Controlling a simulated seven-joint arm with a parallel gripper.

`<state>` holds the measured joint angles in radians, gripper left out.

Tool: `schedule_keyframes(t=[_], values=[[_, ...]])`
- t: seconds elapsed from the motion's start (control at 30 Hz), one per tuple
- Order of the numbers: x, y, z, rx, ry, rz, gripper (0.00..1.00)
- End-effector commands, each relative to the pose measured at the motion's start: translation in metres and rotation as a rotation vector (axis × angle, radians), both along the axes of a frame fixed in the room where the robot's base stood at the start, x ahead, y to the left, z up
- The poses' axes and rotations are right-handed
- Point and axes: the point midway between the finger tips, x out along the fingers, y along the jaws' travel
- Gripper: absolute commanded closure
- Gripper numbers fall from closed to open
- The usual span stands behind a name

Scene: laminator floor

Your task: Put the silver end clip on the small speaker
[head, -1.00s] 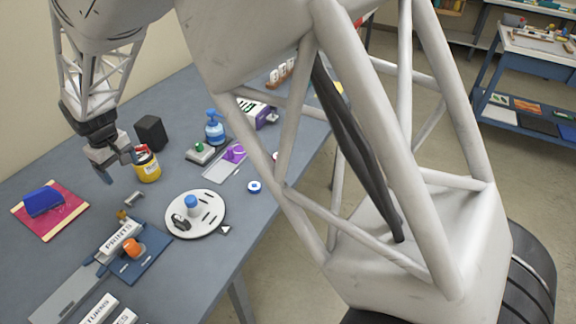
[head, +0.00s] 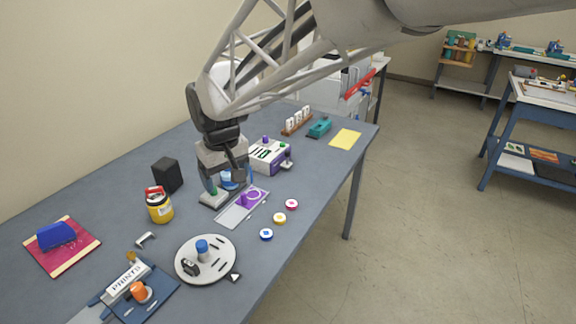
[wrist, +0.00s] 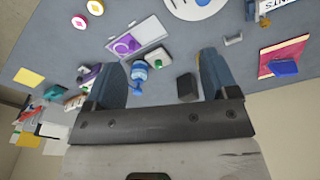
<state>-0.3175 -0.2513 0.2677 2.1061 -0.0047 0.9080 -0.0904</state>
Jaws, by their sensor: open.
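The silver end clip (head: 145,239) is a small bent metal bracket lying on the blue-grey table, between the yellow pot and the PRINTS block. In the wrist view the clip (wrist: 233,40) lies beyond the right finger. The small speaker (head: 167,176) is an upright black box toward the wall side of the table, with nothing on top. It also shows in the wrist view (wrist: 187,87), between the fingers but farther off. My gripper (head: 226,184) is open and empty, to the right of the speaker, partly hiding a blue pump bottle (wrist: 139,72).
A yellow pot (head: 159,208) with a red top stands close by the speaker. A round white plate (head: 222,262) with a blue knob lies in front. A purple-and-white device (head: 270,155) stands right of my gripper. Bare table (head: 110,205) shows left of the pot.

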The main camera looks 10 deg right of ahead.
Motion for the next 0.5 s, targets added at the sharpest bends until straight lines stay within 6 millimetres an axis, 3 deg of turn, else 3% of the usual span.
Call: schedule_keyframes(t=[0.03,0.2,0.5], values=[[-0.012,-0.016,0.006,0.003,-0.009,-0.027,0.2],[-0.05,-0.059,0.018,0.011,-0.03,-0.107,0.2],[-0.125,-0.121,0.026,0.022,-0.069,-0.248,0.2]])
